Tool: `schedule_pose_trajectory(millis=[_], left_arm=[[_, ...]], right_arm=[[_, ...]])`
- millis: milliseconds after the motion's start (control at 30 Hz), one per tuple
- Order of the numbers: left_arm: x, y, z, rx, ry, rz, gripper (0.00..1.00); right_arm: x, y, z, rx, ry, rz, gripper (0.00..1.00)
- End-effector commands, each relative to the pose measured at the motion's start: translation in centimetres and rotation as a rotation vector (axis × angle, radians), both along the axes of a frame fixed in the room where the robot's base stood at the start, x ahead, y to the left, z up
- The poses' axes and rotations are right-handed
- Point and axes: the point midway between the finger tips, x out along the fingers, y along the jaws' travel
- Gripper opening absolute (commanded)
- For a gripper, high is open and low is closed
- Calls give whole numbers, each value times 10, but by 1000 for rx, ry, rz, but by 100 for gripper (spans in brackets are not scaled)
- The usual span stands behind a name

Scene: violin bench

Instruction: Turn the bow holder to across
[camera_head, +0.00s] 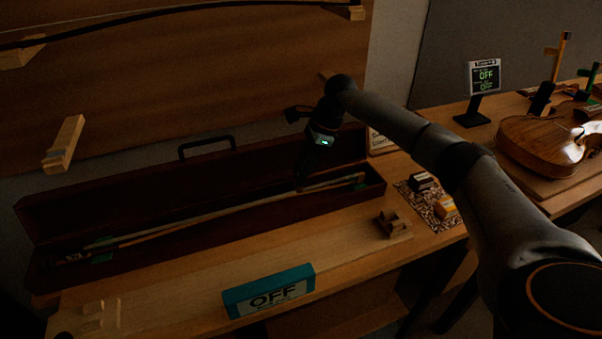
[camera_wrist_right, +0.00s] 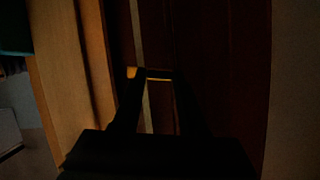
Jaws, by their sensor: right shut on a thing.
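The long dark red case (camera_head: 280,206) lies open on the bench, with a pale bow (camera_head: 190,218) along it. My right gripper (camera_head: 302,186) reaches down into the case near the bow's right part. In the right wrist view its two fingers (camera_wrist_right: 155,75) are shut on a small yellow-orange piece, which I take as the bow holder (camera_wrist_right: 158,79). The bow's pale strip (camera_wrist_right: 138,25) runs up the picture beside the fingers. The holder is mostly hidden by the fingers and shadow, and its exact angle cannot be told. My left gripper is not in view.
A teal block marked OFF (camera_head: 268,291) stands in front of the case. A wooden rest (camera_head: 393,224) and a speckled mat (camera_head: 428,206) with small blocks lie to the right. A violin (camera_head: 541,143) and an OFF display (camera_head: 484,77) are farther right. The scene is dim.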

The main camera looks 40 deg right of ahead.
Motion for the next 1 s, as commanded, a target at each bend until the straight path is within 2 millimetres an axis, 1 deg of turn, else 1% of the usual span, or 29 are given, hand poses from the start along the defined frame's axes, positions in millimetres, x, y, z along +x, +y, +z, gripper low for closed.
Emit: schedule_pose_trajectory(millis=[200,400,933,967,1000], left_arm=[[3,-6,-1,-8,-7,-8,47],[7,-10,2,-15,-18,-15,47],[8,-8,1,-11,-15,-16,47],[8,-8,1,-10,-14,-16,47],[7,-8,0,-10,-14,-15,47]], right_arm=[[3,-1,2,1,-7,119,0],[3,-1,2,1,-7,181,0],[3,-2,2,-1,-7,205,0],[3,-2,2,-1,-7,205,43],[3,-2,2,-1,-7,205,48]])
